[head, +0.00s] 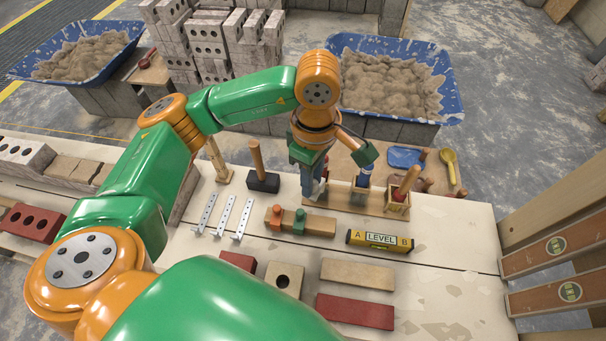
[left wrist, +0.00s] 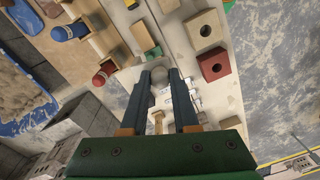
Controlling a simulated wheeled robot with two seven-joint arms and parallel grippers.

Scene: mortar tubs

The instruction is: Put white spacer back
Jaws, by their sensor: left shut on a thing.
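My left gripper (head: 315,190) points down at the left part of the wooden rack (head: 340,203) on the bench. In the left wrist view its fingers are shut on a pale, rounded thing, which looks like the white spacer (left wrist: 160,75). In the head view I cannot make the spacer out clearly behind the gripper. A blue cylinder (left wrist: 62,32) and a red cylinder (left wrist: 102,78) stand by the rack's wood in the left wrist view. I cannot tell whether the spacer touches the rack. My right gripper is not in view.
A black-headed mallet (head: 262,182) stands left of the gripper. A block with orange and green pegs (head: 318,226) and a yellow level (head: 379,241) lie in front. Metal strips (head: 223,215) and bricks (head: 355,311) lie nearer. A mortar tub (head: 440,75) stands behind.

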